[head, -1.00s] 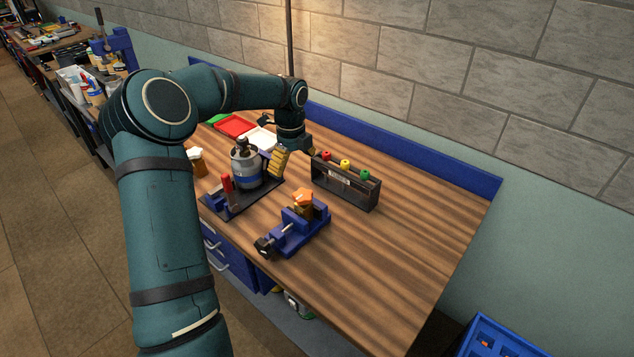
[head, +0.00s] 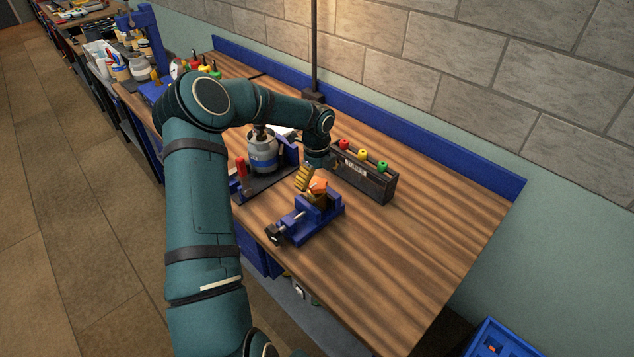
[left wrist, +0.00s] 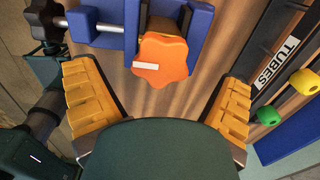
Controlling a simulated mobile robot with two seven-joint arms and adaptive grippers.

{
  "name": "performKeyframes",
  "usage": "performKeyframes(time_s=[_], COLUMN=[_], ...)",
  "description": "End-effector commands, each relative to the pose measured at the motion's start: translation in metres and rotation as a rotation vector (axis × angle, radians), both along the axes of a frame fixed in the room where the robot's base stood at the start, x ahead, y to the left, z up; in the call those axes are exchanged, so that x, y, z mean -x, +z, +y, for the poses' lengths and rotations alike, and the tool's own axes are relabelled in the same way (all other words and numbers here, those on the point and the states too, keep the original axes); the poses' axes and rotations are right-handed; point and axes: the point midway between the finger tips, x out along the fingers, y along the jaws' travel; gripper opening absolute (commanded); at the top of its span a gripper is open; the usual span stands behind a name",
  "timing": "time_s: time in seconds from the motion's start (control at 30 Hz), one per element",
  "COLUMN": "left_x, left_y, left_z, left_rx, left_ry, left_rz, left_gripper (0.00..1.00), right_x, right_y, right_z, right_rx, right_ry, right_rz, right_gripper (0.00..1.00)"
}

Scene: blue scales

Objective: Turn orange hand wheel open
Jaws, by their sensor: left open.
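The orange hand wheel (head: 318,185) is a lobed knob on a fitting held in the blue vise (head: 306,222) on the workbench. In the left wrist view the orange hand wheel (left wrist: 161,60) shows a white mark on its face, with the blue vise (left wrist: 106,18) behind it. My left gripper (head: 305,178) is at the hand wheel. In the left wrist view its yellow ribbed fingers (left wrist: 158,100) are wide apart, one on each side of the wheel, with clear gaps and no visible contact. My right gripper is not in view.
A black tube rack (head: 365,178) with red, yellow and green caps stands just behind the vise. A grey canister (head: 263,152) and a red-handled tool (head: 241,172) stand to the left. The bench's right side is clear. A blue crate (head: 497,343) is at the lower right.

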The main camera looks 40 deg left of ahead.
Motion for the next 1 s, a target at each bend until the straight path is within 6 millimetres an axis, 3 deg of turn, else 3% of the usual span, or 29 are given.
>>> performKeyframes(time_s=[0.2,0.53,0.57,0.73,0.77,1.0], left_x=[0.0,0.0,0.0,0.0,0.0,0.0], left_y=[-0.02,-0.023,-0.023,-0.023,-0.023,-0.023], left_z=[0.0,0.0,0.0,0.0,0.0,0.0], left_rx=[0.001,0.0,0.0,0.0,0.0,-0.001], left_ry=[0.0,0.001,0.001,0.001,0.001,0.011], left_rz=[0.0,0.0,0.0,0.0,0.0,0.0], left_gripper=[0.95,0.95,0.89,0.29,0.25,0.25], right_x=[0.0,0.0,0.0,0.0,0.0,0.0], right_y=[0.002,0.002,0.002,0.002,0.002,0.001], right_z=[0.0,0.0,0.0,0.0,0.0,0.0], right_rx=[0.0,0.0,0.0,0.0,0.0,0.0], right_ry=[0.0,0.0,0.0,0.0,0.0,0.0], right_rz=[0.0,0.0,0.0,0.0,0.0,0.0], right_gripper=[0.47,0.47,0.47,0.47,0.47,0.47])
